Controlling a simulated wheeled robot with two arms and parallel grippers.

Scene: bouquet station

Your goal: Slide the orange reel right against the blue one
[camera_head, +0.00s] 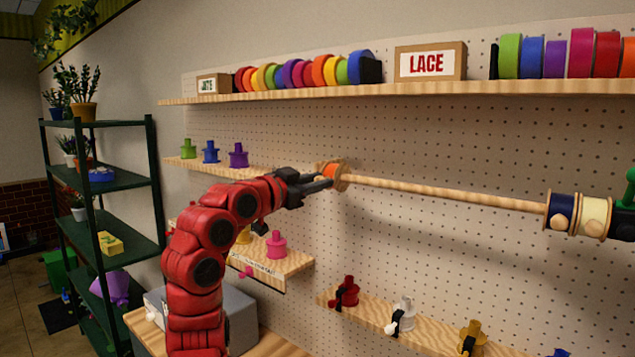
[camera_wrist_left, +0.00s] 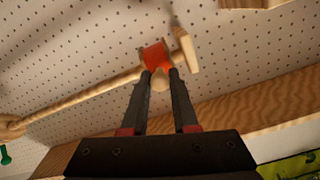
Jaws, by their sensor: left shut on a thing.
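The orange reel (camera_head: 330,170) has wooden flanges and is around the left end of a long wooden rod (camera_head: 440,190) in front of the pegboard. My left gripper (camera_head: 321,180) is shut on the orange reel. The left wrist view shows the fingertips (camera_wrist_left: 160,74) against the reel's orange middle (camera_wrist_left: 155,55). The dark blue reel (camera_head: 561,211) is far along the rod to the right, beside a cream reel (camera_head: 594,216). A long stretch of bare rod separates the orange and blue reels.
An upper shelf (camera_head: 300,96) holds several coloured rolls and a LACE sign (camera_head: 428,63). Small shelves below carry a pink spool (camera_head: 276,244), a red spool (camera_head: 347,291) and a white spool (camera_head: 403,314). A dark green plant rack (camera_head: 105,190) stands left.

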